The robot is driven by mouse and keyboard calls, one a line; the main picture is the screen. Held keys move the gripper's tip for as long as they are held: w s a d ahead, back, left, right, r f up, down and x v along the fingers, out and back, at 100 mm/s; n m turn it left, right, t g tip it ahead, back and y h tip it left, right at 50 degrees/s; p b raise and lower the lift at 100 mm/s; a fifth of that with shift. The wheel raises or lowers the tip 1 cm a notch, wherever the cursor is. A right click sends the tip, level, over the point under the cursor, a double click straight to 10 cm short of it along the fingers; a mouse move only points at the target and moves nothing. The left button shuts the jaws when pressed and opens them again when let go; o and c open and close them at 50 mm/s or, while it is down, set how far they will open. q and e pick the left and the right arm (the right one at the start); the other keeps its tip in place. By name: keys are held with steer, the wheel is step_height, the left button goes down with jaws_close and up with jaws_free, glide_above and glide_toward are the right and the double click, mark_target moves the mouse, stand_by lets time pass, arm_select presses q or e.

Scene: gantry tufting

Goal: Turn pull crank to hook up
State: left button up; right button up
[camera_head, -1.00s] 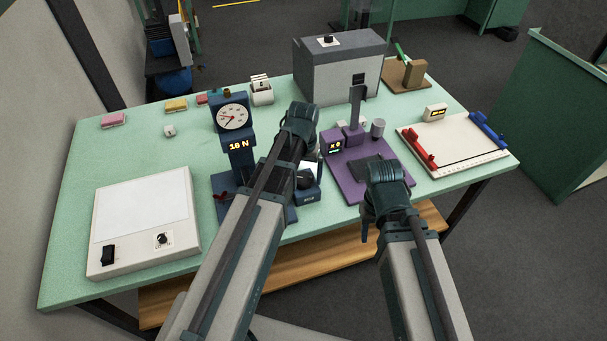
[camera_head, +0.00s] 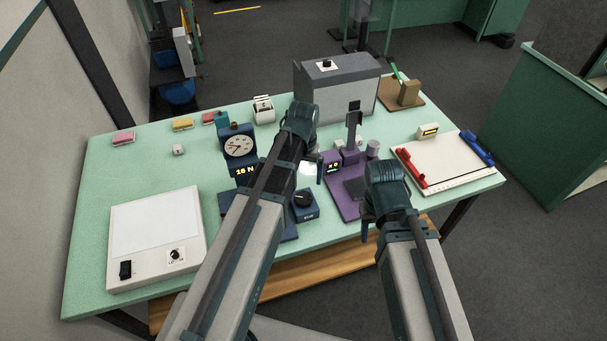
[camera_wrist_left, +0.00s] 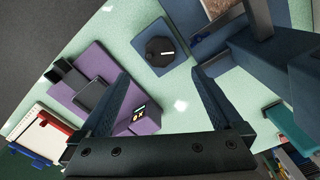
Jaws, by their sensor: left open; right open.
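A small blue box with a round black knob (camera_head: 304,199), the likeliest pull crank, stands at the front middle of the bench; its label is too small to read. The knob (camera_wrist_left: 160,48) also shows in the left wrist view, with a pale pointer mark. The blue gauge stand (camera_head: 238,146) behind and left of it has a dial and a lit "16 N" readout; my left arm partly covers it. My left gripper (camera_head: 312,172) is open and empty above the bench. In the wrist view its fingers (camera_wrist_left: 160,76) are apart, the knob beyond their tips. My right gripper (camera_head: 367,230) hangs near the bench's front edge.
A purple fixture (camera_head: 345,205) stands just right of the knob box. A white panel box (camera_head: 155,230) is at the left, a grey box (camera_head: 330,92) behind, and a white tray (camera_head: 445,165) with red and blue handles right.

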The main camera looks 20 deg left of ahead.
arm_select(q)
step_height(320, 180, up, 4)
steer(key=p, duration=0.2)
steer(key=shift+f+p, duration=0.15)
steer(key=shift+p, duration=0.2)
arm_select(e)
step_height(320, 180, up, 4)
steer(key=shift+f, duration=0.1)
arm_select(q)
steer(key=shift+f, duration=0.1)
arm_select(e)
steer(key=shift+f, duration=0.15)
arm_select(q)
steer(key=s+d+f+m+b, duration=0.2)
steer(key=s+d+f+b, duration=0.3)
steer(key=s, duration=0.2)
steer(key=s+d+f+m+y+b, duration=0.1)
steer(key=s+d+f+m+b, duration=0.1)
steer(key=s+d+f+b, duration=0.3)
steer(key=shift+s+d, duration=0.2)
steer(key=shift+s, duration=0.9)
arm_select(e)
step_height(320, 180, down, 10)
